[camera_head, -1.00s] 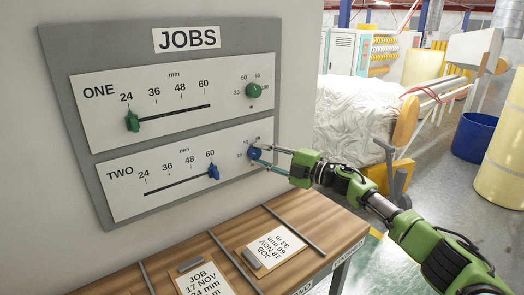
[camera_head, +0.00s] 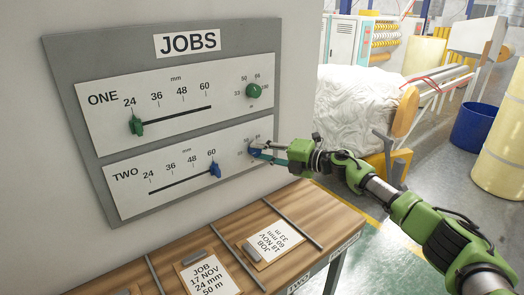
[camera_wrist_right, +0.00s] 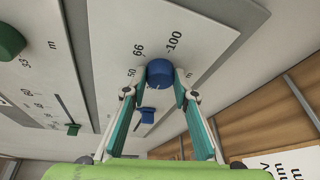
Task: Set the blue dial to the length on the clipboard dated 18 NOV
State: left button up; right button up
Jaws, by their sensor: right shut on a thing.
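The blue dial (camera_head: 254,152) is at the right end of the TWO panel (camera_head: 130,198). My right gripper (camera_head: 264,153) is shut on it; in the right wrist view the two fingers press either side of the blue dial (camera_wrist_right: 160,72). The marks 50, 66 and 100 show around it there; the dial's pointer cannot be made out. The clipboard dated 18 NOV (camera_head: 271,244) lies turned around on the wooden table and reads 60 mm, 33 m. The blue slider (camera_head: 215,169) stands near 60. My left gripper is not in view.
The ONE panel above has a green slider (camera_head: 136,126) near 24 and a green dial (camera_head: 253,90). A second clipboard (camera_head: 207,277), dated 17 NOV, reads 24 mm, 50 m. Metal rods (camera_head: 292,224) divide the table below the board.

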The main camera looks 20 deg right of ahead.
jog(key=shift+f, duration=0.1)
jog(key=o, duration=1.1)
jog(key=v, duration=1.2)
